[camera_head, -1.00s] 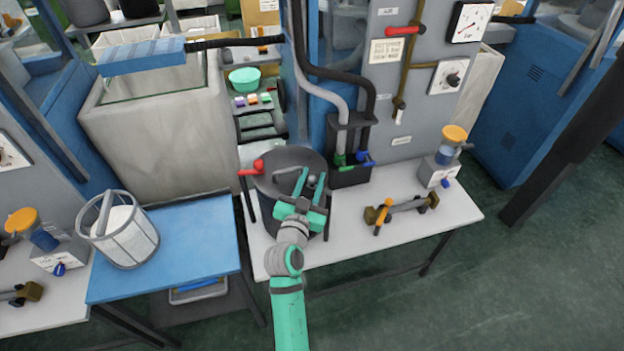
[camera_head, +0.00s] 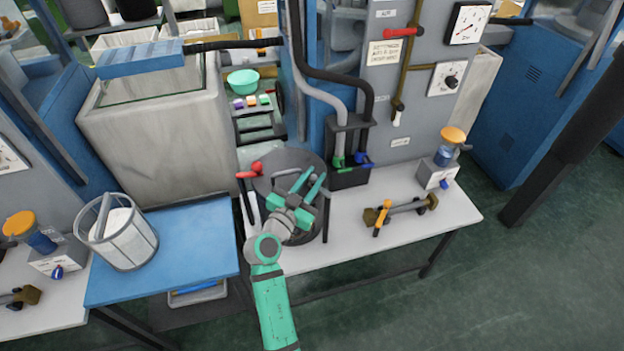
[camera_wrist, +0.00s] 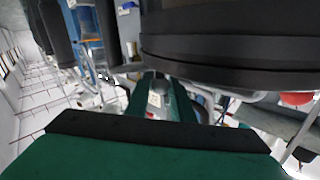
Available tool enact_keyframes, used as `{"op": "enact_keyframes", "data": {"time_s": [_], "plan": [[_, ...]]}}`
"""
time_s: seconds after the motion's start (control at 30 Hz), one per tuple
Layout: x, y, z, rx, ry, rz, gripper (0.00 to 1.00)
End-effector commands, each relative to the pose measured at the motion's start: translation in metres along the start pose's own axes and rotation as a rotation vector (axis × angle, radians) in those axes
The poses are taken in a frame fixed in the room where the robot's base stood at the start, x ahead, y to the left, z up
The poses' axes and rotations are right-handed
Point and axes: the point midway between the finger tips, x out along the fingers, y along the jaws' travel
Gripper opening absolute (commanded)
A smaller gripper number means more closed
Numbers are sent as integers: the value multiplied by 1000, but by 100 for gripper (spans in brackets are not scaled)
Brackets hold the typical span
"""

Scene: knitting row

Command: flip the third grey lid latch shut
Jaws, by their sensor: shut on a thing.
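The dark grey round vessel (camera_head: 268,187) stands on the white bench with its lid on top. A dark upright latch-like bar (camera_head: 325,222) shows at its right side and a light grey one (camera_head: 253,212) at its left. My green gripper (camera_head: 311,180) is over the right part of the lid, its fingers pointing to the back right. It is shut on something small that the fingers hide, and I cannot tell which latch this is. In the wrist view the vessel's dark rim (camera_wrist: 235,48) fills the upper right.
A red-handled lever (camera_head: 252,172) is at the vessel's left. A black box with hoses (camera_head: 347,172) stands close behind it. A dumbbell-like brown fitting (camera_head: 405,208) lies to the right. A blue table (camera_head: 185,262) with a white basket (camera_head: 122,238) is at the left.

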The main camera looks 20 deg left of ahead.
Motion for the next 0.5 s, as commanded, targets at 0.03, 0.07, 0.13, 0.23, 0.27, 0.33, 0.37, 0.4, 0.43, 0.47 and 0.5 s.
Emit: {"op": "enact_keyframes", "data": {"time_s": [0.03,0.07,0.13,0.23,0.27,0.33,0.37,0.4,0.43,0.47,0.5], "plan": [[0,-2,2,-1,-2,3,0],[0,-2,2,-1,-1,5,0],[0,-1,2,-1,0,8,0],[0,-1,2,-1,0,7,0],[0,-1,2,-1,0,7,0],[0,-1,2,-1,0,7,0],[0,-1,2,-1,0,7,26],[0,-1,2,-1,0,7,29],[0,-1,2,-1,0,7,29],[0,-1,1,0,0,7,29],[0,-1,1,0,1,7,29]]}}
